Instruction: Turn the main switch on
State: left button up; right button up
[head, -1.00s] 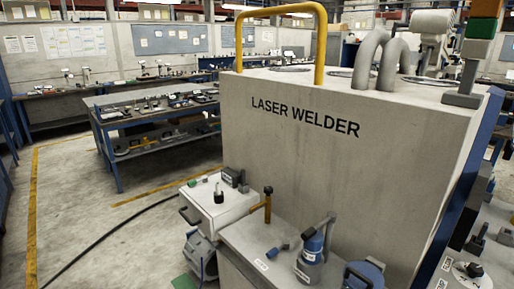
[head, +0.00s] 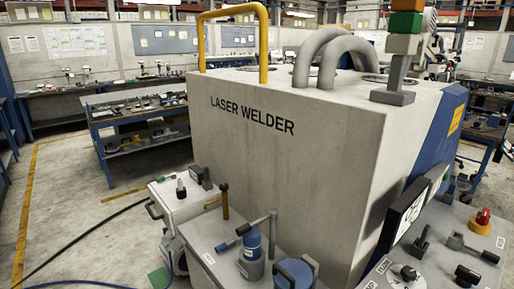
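The main switch cannot be picked out for sure, as the labels are too small to read. A grey control panel (head: 447,243) shows at the lower right. It carries a red rotary knob (head: 482,220) with a yellow part at its back right, and a dark round knob (head: 408,273) on a pale dial plate at its front. Black levers (head: 420,243) stand between and beside them. Neither of my grippers is in view.
The large grey laser welder (head: 280,150) fills the middle, with a yellow handle (head: 264,45) on top. A dark-framed screen (head: 406,212) stands beside the panel. A bench with a blue cylinder device (head: 251,243) is at the front. Open floor (head: 85,205) lies left.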

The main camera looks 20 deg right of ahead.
aim_at(483, 220)
jog(key=k+l, duration=0.1)
jog(key=l, duration=0.3)
jog(key=k+l, duration=0.15)
jog(key=l, duration=0.25)
jog(key=k+l, duration=0.1)
jog(key=l, duration=0.3)
jog(key=k+l, duration=0.15)
jog(key=l, duration=0.3)
jog(key=k+l, duration=0.1)
jog(key=l, duration=0.3)
